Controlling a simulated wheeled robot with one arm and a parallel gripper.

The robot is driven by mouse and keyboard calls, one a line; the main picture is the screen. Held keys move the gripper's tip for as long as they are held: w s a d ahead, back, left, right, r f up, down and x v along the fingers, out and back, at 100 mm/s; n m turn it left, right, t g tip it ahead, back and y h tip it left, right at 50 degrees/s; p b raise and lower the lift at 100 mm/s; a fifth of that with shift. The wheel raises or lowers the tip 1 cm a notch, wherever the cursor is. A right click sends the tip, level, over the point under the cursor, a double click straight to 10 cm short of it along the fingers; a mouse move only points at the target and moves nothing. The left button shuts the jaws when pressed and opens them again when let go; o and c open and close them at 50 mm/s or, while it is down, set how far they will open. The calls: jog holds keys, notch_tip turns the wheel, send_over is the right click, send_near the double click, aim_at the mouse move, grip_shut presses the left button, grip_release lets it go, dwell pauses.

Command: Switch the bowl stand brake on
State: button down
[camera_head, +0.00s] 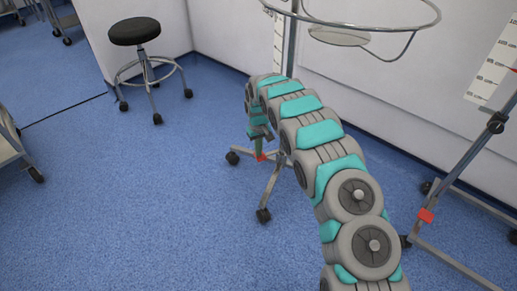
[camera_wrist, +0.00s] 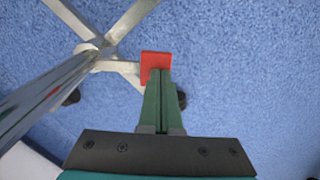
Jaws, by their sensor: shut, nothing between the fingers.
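The bowl stand has a metal ring (camera_head: 436,18) at the top, a pole (camera_head: 291,40) and a wheeled base with a leg (camera_head: 270,192). My arm hides part of its pole and base. The gripper (camera_head: 259,150) is partly visible in the head view.
A black stool (camera_head: 135,32) stands at the back left, by a white wall (camera_head: 215,30). Trolley wheels show at the left edge. The blue floor (camera_head: 130,215) at left is clear.

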jog(key=shift+s+a+f+t+h+b, duration=0.1)
jog(key=shift+a+f+t+h+b, duration=0.15)
jog(key=shift+f+h, duration=0.2)
jog(key=shift+s+a+f+t+h+b, duration=0.1)
jog(key=shift+f+t+h+b, duration=0.05)
jog(key=shift+f+h+b, duration=0.25)
jog(key=shift+f+h, duration=0.35)
jog(key=shift+f, duration=0.2)
jog(key=shift+r, duration=0.25)
jog(key=shift+r+p, duration=0.35)
jog(key=shift+r, duration=0.3)
jog(key=shift+r, duration=0.1)
